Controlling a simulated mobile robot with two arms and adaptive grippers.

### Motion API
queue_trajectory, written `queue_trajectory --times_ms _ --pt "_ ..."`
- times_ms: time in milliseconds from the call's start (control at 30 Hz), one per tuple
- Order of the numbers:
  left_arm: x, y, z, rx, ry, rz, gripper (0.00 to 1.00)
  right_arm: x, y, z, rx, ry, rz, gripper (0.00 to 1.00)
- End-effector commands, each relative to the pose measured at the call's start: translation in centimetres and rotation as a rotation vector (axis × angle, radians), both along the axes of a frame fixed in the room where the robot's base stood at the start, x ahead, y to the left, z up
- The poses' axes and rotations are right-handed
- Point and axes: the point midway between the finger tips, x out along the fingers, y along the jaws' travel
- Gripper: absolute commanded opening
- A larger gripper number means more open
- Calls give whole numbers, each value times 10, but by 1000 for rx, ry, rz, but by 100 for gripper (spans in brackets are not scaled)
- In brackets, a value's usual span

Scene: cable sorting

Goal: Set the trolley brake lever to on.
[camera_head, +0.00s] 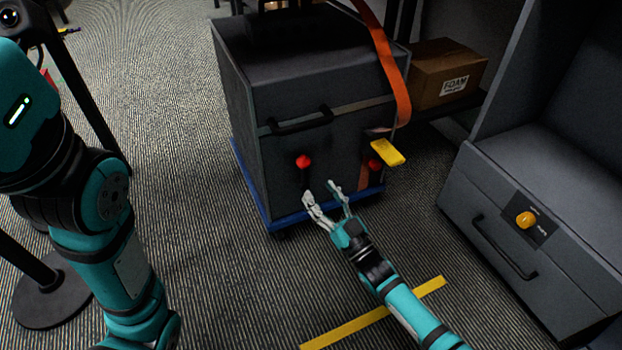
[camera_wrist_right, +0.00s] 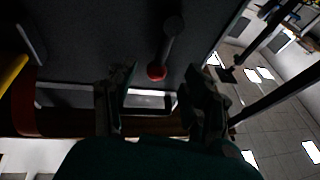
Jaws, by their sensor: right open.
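The trolley is a dark grey box on a blue base (camera_head: 252,190), with a handle on its front. A lever with a red knob (camera_head: 303,161) is on its front face, the dark stem below the knob; I read no on or off mark. My right gripper (camera_head: 320,190) is open and empty, just below and in front of this knob, apparently apart from it. In the right wrist view the red knob (camera_wrist_right: 157,72) on its dark stem shows ahead, between the fingers (camera_wrist_right: 158,88). My left arm shows at the left, but its gripper is out of view.
A cardboard box (camera_head: 430,75) stands behind. A grey cabinet (camera_head: 500,200) with a yellow knob (camera_head: 526,219) is at right. Yellow tape (camera_head: 345,327) marks the floor.

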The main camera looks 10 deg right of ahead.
Motion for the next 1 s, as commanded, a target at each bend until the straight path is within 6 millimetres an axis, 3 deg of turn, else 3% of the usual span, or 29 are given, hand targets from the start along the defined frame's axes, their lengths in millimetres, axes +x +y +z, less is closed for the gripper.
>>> queue_trajectory --times_ms 100,300,900,1000 --pt "0 0 0 0 0 0 36 -20 -12 -9 -1 2 -1 51" --pt "0 0 0 0 1 0 36 -39 -22 -15 2 0 -1 51" --pt "0 0 0 0 1 0 36 -43 -24 -16 2 -2 -1 51" --pt "4 0 2 -1 13 -1 36 -46 -21 -2 12 -20 2 51"
